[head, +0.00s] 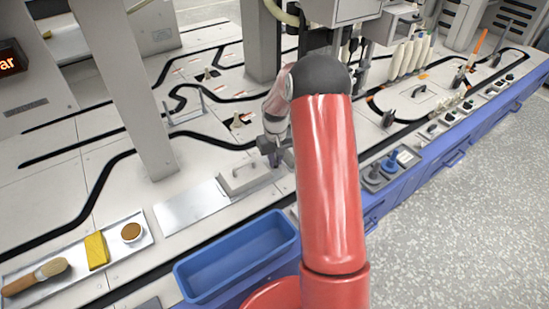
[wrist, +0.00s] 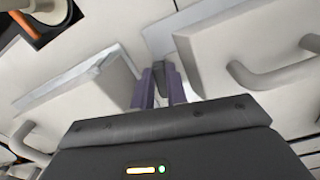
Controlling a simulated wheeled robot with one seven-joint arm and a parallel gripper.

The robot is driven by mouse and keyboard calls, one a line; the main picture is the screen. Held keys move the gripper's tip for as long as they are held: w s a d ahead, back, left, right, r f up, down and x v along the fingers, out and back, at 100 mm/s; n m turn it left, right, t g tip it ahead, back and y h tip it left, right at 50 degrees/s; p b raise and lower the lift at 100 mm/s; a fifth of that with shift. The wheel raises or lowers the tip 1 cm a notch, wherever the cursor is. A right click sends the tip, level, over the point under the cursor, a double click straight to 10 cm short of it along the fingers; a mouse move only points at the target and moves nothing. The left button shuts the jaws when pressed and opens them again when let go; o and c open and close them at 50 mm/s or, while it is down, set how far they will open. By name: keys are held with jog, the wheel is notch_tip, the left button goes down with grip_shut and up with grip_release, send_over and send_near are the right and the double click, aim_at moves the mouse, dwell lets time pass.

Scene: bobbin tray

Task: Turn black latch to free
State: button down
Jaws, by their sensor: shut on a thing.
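The black latch (wrist: 157,48) shows in the wrist view as a narrow dark grey piece between and beyond my fingers. My gripper (wrist: 160,88) is shut on it with its two purple fingers. The latch lies between two light grey blocks or covers, a left one (wrist: 88,90) and a right one (wrist: 225,60), each near a grey handle. In the head view my gripper (head: 277,152) is low over the worktop beside a grey cover with a handle (head: 243,178). The latch cannot be made out there. Its turn angle is unclear.
A blue bin (head: 238,258) stands at the front. A white tray (head: 138,248) holds a brush, a yellow sponge and a small round cup. A bare metal plate (head: 188,207) lies left of the cover. A grey post (head: 130,95) rises behind.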

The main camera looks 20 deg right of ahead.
aim_at(276, 161)
jog(key=shift+w+d+n, duration=0.1)
jog(key=shift+n, duration=1)
jog(key=c, duration=1.4)
grip_release()
notch_tip(276, 161, up, 7)
jog(key=shift+r+p, duration=0.1)
jog(key=shift+p, duration=0.55)
jog(key=shift+r, duration=0.3)
